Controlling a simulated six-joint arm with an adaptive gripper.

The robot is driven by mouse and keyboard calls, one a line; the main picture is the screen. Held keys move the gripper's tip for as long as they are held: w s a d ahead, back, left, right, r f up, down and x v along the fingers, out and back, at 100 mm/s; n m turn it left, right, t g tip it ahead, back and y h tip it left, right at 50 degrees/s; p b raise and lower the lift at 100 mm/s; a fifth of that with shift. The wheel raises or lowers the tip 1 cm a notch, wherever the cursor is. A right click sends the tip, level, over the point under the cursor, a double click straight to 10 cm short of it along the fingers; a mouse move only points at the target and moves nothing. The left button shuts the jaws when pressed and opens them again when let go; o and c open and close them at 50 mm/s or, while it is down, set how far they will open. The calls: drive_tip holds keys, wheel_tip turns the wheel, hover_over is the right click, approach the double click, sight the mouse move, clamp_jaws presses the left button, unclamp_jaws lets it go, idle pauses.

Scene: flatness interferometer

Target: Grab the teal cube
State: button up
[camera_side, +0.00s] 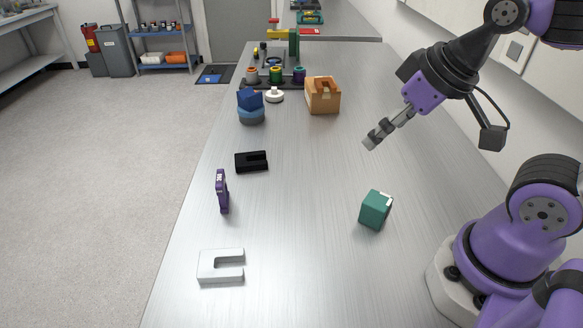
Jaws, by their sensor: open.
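The teal cube (374,210) sits on the metal bench in the side view, right of the middle, with a small white patch on its upper right edge. My gripper (372,139) is in the air above the bench, higher in the picture than the cube and apart from it. It points down and to the left. It is open and holds nothing. The fingers overlap from this side, so the gap between them is hard to see.
A white U-shaped block (209,267), a purple upright part (222,192) and a black slotted block (243,162) stand along the left edge. An orange-brown box (322,97) and a blue stack (251,115) are farther back. The bench around the cube is clear.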

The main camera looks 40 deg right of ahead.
drive_tip(key=f+g, duration=0.1)
drive_tip(key=f+n+g, duration=0.1)
drive_tip(key=f+g, duration=0.3)
drive_tip(key=shift+s+d+n, duration=0.15)
drive_tip(key=shift+d+n, duration=0.2)
drive_tip(key=shift+n, duration=0.05)
hover_over(378, 200)
drive_tip(key=shift+g, duration=0.3)
wheel_tip(378, 200, down, 5)
drive_tip(key=shift+r, duration=0.15)
wheel_tip(378, 200, down, 6)
clamp_jaws()
